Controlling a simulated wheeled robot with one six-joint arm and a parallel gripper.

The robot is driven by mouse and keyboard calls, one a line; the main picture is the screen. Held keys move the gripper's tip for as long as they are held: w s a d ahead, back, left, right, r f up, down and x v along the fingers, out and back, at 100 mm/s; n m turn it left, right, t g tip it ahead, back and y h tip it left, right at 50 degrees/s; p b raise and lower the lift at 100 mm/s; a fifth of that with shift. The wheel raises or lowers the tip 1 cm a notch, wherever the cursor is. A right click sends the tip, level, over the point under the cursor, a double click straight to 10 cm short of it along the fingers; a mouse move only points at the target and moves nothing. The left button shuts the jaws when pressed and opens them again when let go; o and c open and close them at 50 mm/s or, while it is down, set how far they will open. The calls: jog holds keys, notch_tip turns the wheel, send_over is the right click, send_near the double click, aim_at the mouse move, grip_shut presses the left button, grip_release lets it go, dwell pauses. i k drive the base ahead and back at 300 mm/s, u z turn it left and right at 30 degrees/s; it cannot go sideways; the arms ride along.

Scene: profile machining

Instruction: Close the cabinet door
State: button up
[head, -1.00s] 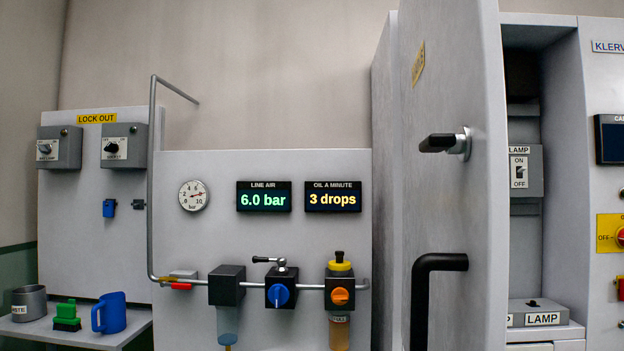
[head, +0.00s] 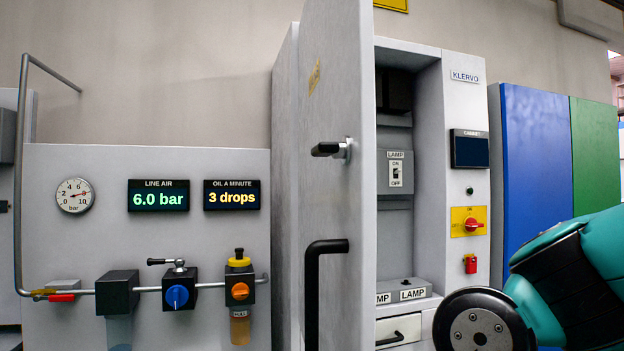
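The grey cabinet door (head: 345,200) stands wide open in the head view, swung out to the left of the cabinet. It carries a black latch handle (head: 326,149) and, lower down, a black bow handle (head: 312,290). The cabinet (head: 430,150) shows its open inside, with a lamp switch box (head: 395,172) and a lower box labelled LAMP (head: 408,290). My teal and black arm is at the lower right, in front of the cabinet's right side and apart from the door in the picture. My gripper is not in view.
Left of the door, an air panel (head: 150,240) carries a gauge, two displays and a pipe with valves. The cabinet front has a red switch on a yellow plate (head: 468,222). Blue (head: 535,165) and green panels stand to the right.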

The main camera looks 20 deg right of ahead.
aim_at(337, 212)
jog(key=z, duration=1.95)
jog(key=k, duration=1.15)
jog(key=u, duration=1.9)
